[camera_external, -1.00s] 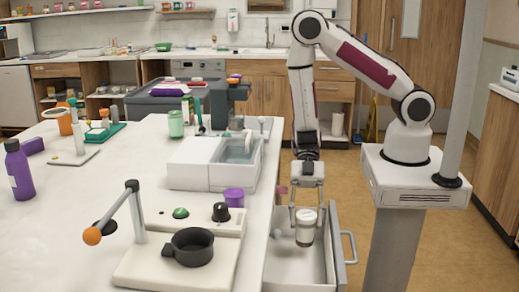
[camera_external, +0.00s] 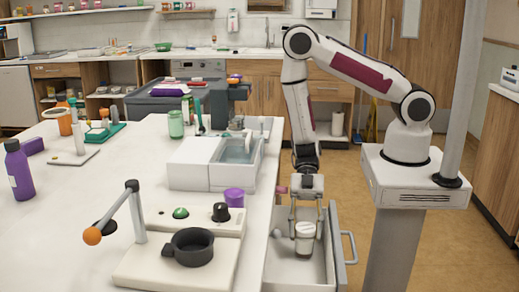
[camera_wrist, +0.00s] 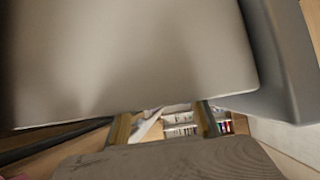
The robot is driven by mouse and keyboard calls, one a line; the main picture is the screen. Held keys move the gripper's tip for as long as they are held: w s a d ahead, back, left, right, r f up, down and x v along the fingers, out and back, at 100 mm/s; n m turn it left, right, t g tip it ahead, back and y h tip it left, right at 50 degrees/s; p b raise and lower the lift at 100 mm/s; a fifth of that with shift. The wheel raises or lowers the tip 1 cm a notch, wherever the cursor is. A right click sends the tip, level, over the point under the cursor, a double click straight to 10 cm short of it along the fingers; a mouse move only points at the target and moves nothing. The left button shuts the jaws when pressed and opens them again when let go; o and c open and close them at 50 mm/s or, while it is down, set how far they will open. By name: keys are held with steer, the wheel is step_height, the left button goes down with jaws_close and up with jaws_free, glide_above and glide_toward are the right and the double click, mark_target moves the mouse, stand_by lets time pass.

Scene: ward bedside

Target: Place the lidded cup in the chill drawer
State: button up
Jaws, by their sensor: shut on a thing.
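The white lidded cup (camera_external: 305,238) is upright in the external view, down within the open chill drawer (camera_external: 330,264) at the table's right side. Whether its base touches the drawer floor I cannot tell. My gripper (camera_external: 306,226) points down from above, with a finger on each side of the cup, shut on it. In the wrist view, a large pale rounded surface (camera_wrist: 130,60) fills the upper part, seemingly the cup up close; the drawer cannot be made out there.
The drawer's front with its handle (camera_external: 350,248) is on the right, and the white table (camera_external: 80,215) is on the left. A purple cup (camera_external: 234,197) and a panel with a black pot (camera_external: 192,247) stand near the table edge.

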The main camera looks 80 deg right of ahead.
steer(key=shift+f, duration=0.15)
steer(key=o, duration=1.1)
steer(key=shift+d+r, duration=0.15)
steer(key=shift+r, duration=0.05)
steer(key=shift+d+r, duration=0.4)
steer(key=shift+d, duration=0.1)
steer(key=shift+v, duration=5.2)
steer(key=shift+a, duration=0.1)
